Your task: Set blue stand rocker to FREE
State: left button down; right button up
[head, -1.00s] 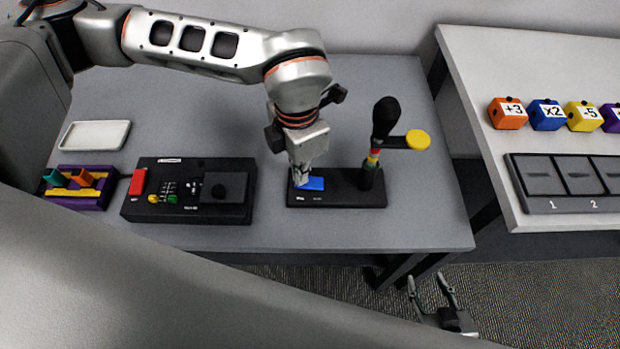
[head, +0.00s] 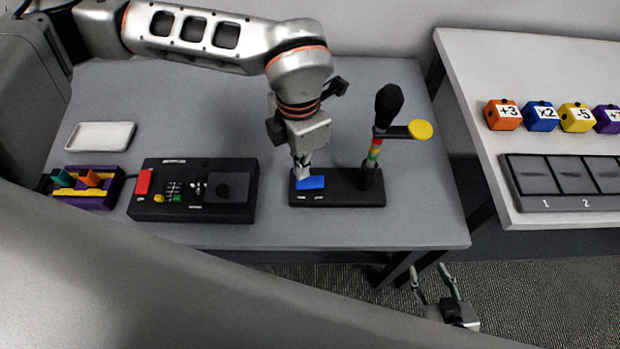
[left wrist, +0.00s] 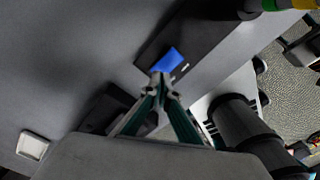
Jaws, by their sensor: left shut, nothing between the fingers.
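The blue rocker (head: 311,183) sits at the left end of a black stand base (head: 338,199) on the grey table. A post with coloured bands (head: 374,153), a black top and a yellow disc rises from the base's right end. My left gripper (head: 302,174) is shut and empty, its tips at the rocker's left end. In the left wrist view the closed fingertips (left wrist: 163,75) are right by the blue rocker (left wrist: 171,60). I cannot tell whether they touch. The small labels are too small to read. My right gripper (head: 434,282) is open and empty, low beyond the table's front edge.
A black panel box (head: 240,215) with a red switch stands left of the stand. Further left are a purple holder (head: 98,202) and a white tray (head: 127,136). A second table (head: 480,80) at right carries labelled cubes and a numbered tray (head: 520,189).

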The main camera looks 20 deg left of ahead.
aim_at(302, 182)
pick_arm(q)
jog(key=shift+r+p, duration=1.1)
jog(key=shift+r, duration=1.05)
pick_arm(e)
jog(key=r, duration=0.1)
jog(key=w+r, duration=0.1)
jog(key=r, duration=0.1)
jog(key=shift+w+r+t, duration=0.15)
jog(key=shift+r+t, duration=0.15)
pick_arm(q)
jog(key=shift+f, duration=0.1)
